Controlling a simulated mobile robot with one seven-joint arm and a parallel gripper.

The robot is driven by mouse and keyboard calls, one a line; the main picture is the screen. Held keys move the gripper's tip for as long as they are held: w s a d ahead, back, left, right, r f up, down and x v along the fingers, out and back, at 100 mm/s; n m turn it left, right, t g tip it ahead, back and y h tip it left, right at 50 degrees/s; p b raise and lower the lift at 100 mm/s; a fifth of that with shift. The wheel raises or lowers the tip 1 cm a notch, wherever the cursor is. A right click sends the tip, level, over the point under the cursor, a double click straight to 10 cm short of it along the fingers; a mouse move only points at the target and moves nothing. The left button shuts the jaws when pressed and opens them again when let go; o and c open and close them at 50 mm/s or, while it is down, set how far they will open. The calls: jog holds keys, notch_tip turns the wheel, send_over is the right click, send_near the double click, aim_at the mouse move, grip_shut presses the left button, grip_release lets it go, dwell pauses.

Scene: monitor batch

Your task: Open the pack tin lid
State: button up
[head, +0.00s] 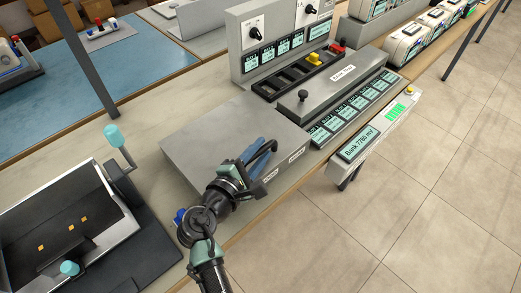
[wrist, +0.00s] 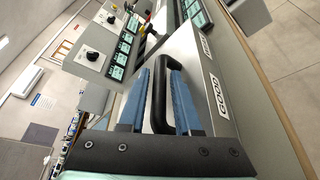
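The pack tin appears to be the wide, flat grey box (head: 215,125) at the middle of the bench, its lid lying closed. A black bar handle (wrist: 158,95) stands on the lid near its labelled front edge; in the head view my gripper partly hides it. My gripper (head: 262,149) is over this front part of the lid. In the wrist view its two blue fingers (wrist: 162,72) are apart, one on each side of the handle bar. A gap shows between the bar and the right finger. The tin's front carries a "GOOD" label (wrist: 217,96) and a second label.
A grey test box (head: 335,85) with a black knob and several small displays stands just right of the tin. A dial panel (head: 275,35) rises behind. A dark tray (head: 65,225) with teal-knobbed levers sits at left. The bench's front edge is close to my arm.

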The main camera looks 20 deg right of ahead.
jog(key=shift+w+d, duration=0.1)
jog(key=shift+d, duration=0.1)
jog(key=shift+c, duration=0.2)
grip_shut()
dwell(1.2)
